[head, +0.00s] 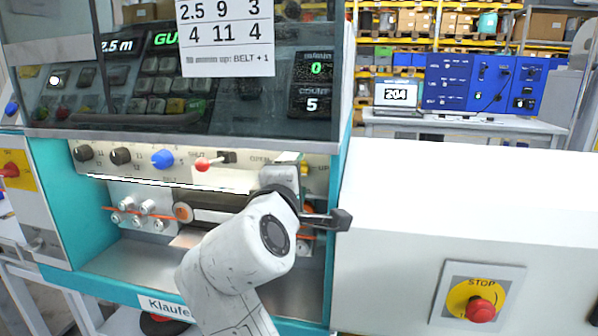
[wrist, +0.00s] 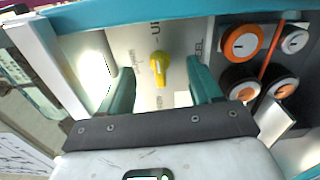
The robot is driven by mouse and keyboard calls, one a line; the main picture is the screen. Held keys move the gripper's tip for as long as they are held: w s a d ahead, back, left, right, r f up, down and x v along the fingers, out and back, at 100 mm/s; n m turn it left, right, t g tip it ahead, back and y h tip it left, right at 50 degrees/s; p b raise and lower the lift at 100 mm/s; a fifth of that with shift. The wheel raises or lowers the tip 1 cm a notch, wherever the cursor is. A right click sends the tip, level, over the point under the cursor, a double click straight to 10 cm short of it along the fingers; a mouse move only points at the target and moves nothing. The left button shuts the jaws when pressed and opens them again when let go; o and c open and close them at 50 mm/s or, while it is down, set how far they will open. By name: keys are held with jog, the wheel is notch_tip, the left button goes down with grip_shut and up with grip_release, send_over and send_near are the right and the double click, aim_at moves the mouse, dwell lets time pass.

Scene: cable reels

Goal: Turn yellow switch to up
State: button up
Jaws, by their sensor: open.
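The yellow switch (wrist: 159,66) is a small knob on a pale panel in the wrist view, with dark lettering around it. Its grip runs roughly up and down in that view; I cannot tell which end is its pointer. My gripper (wrist: 158,86) is open, with one green finger on each side of the switch and a gap on both sides. In the head view a small yellow part (head: 304,169), likely the switch, shows beside the word UP at the panel's right end. My wrist hides most of that area and the fingers there.
Left along the panel are a red-tipped lever (head: 203,164), a blue knob (head: 162,159) and black knobs (head: 120,156). Orange cable (wrist: 270,58) runs by rollers (wrist: 243,43) right of my gripper in the wrist view. A white cabinet with a red stop button (head: 480,309) stands at right.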

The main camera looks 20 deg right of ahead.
jog(key=p+v, duration=0.1)
jog(key=v, duration=0.5)
jog(key=shift+p, duration=0.4)
jog(key=shift+s+a, duration=0.15)
dwell(0.4)
